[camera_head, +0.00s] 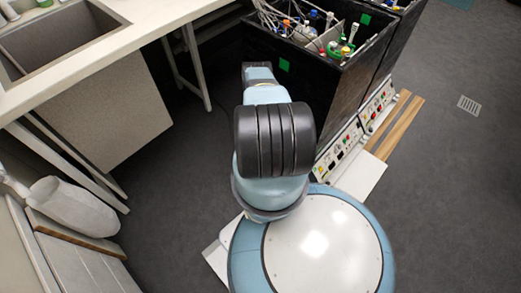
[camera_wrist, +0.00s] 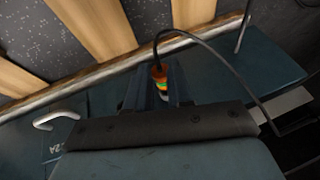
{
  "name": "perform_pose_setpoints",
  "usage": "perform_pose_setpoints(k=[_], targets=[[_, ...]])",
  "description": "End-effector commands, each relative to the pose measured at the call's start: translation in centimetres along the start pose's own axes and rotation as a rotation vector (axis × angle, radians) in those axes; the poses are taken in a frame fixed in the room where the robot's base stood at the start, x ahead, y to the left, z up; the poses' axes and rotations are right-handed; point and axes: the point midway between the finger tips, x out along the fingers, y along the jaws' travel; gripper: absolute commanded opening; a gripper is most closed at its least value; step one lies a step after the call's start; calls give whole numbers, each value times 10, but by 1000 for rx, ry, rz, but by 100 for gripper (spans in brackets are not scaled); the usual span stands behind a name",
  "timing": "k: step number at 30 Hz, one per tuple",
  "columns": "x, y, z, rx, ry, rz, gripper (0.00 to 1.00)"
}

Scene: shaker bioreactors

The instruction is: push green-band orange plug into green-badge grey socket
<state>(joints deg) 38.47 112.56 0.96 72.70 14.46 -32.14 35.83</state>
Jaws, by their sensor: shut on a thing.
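The orange plug (camera_wrist: 159,76) with a green band shows in the wrist view, between the two dark fingers of my gripper (camera_wrist: 158,84). The gripper is shut on it. A black cable (camera_wrist: 205,45) rises from the plug, arches to the right and runs down. The head view does not show the gripper or plug; my arm covers that area. I cannot make out the green-badge grey socket in either view.
Control panels (camera_head: 340,150) with small coloured fittings stand at the foot of the bins. Tubes and bottles (camera_head: 318,25) fill the near bin. Wooden strips (camera_head: 400,125) lie on the floor beside the panels. A sink bench (camera_head: 110,45) stands left. Grey floor at right is clear.

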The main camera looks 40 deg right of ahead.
Motion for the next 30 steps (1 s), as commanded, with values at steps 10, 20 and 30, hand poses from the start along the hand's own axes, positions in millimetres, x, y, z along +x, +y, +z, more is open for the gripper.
perform_pose_setpoints(k=[10, 20, 30], targets=[[1, 0, -1, 0, 0, 0, 0], [2, 0, -5, 0, 0, 0, 0], [4, 1, -9, 1, 1, 0, 0]])
